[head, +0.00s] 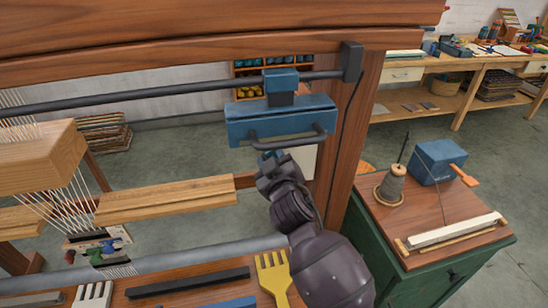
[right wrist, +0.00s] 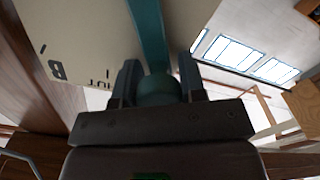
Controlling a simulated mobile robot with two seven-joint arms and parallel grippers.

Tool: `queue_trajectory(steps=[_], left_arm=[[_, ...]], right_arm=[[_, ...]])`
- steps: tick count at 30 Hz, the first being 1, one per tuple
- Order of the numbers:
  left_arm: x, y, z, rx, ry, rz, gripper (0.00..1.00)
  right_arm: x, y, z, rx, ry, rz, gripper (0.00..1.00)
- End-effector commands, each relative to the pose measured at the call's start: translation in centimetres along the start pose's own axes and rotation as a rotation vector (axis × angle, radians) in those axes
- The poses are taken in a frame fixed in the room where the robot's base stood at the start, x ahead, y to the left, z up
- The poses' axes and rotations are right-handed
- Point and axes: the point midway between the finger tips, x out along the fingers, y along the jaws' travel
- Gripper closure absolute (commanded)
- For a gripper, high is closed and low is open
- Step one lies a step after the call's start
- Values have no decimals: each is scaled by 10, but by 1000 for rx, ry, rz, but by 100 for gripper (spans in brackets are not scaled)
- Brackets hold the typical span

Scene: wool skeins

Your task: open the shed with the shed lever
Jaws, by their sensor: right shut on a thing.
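My right gripper (head: 268,165) is at the middle of the loom's right part, just below a blue box with a dark handle. In the right wrist view, its two fingers (right wrist: 160,82) are shut on the round knob of a teal lever (right wrist: 150,32), which I take for the shed lever. A cream panel (right wrist: 85,45) with dark letters lies behind the lever. In the head view the gripper hides most of the lever. White warp threads (head: 72,205) show at the left; I cannot tell the shed's state. My left gripper is not in view.
The blue box (head: 270,122) hangs on a dark rail close above my right gripper. A wooden post (head: 355,130) stands to its right. A yellow comb (head: 272,276) lies on the front board. A green cabinet (head: 440,265) bears a thread cone (head: 392,185) and a blue box.

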Motion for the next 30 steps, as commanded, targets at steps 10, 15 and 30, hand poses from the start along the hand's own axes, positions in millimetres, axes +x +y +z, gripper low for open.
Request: queue_trajectory(steps=[10, 15, 30], left_arm=[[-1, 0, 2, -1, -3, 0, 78], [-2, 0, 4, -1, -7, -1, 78], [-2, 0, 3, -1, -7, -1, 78]], right_arm=[[0, 0, -1, -1, 2, 0, 58], [0, 0, -1, -1, 1, 0, 39], [-26, 0, 0, 2, 1, -1, 39]])
